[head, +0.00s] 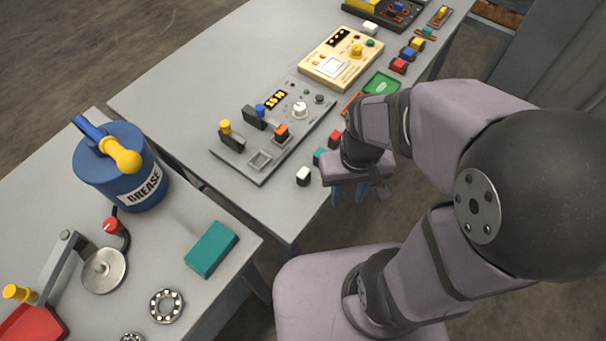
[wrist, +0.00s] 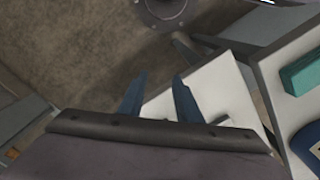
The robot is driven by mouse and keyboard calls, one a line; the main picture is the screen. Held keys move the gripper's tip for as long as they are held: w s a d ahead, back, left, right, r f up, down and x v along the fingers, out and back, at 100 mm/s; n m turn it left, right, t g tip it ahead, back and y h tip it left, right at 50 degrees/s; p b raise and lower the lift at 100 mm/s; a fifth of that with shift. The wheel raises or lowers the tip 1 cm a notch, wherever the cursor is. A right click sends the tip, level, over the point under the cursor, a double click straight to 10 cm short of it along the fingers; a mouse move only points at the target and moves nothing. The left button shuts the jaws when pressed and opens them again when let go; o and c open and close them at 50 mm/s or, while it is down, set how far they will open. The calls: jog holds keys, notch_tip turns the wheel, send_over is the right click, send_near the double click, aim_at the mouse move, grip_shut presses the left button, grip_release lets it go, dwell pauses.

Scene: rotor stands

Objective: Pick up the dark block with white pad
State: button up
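The dark block with a white pad (head: 303,176) sits at the near right edge of the grey bench, by the lower right corner of the control panel. Its white top faces up. My gripper (head: 349,197) is to the right of the block, past the bench edge, with its blue fingers pointing down. In the wrist view, the two fingers (wrist: 158,82) stand apart with nothing between them, so the gripper is open and empty. I cannot make out the block in the wrist view.
A teal block (head: 320,156) and a red block (head: 335,139) stand beside the dark one. The grey control panel (head: 235,155) with levers lies to their left. A nearer table holds a blue grease can (head: 115,175) and a larger teal block (head: 212,248).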

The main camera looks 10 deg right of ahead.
jog(key=shift+o, duration=1)
jog(key=shift+r, duration=0.1)
jog(key=w+a+r+m+p, duration=0.1)
jog(key=w+a, duration=0.1)
jog(key=a, duration=0.1)
jog(key=w+a+r+m+p, duration=0.1)
jog(key=w+a+p, duration=0.1)
jog(key=w, duration=0.1)
jog(key=w+a+r+m+h+p, duration=0.1)
jog(key=w+a+p, duration=0.1)
jog(key=w+a, duration=0.1)
jog(key=shift+w+a+r+t, duration=0.2)
jog(key=shift+a+r+t, duration=0.1)
jog(key=shift+r+t, duration=0.1)
jog(key=shift+w+r+m, duration=0.1)
jog(key=shift+w+m, duration=0.15)
jog(key=shift+m, duration=0.55)
jog(key=m, duration=0.4)
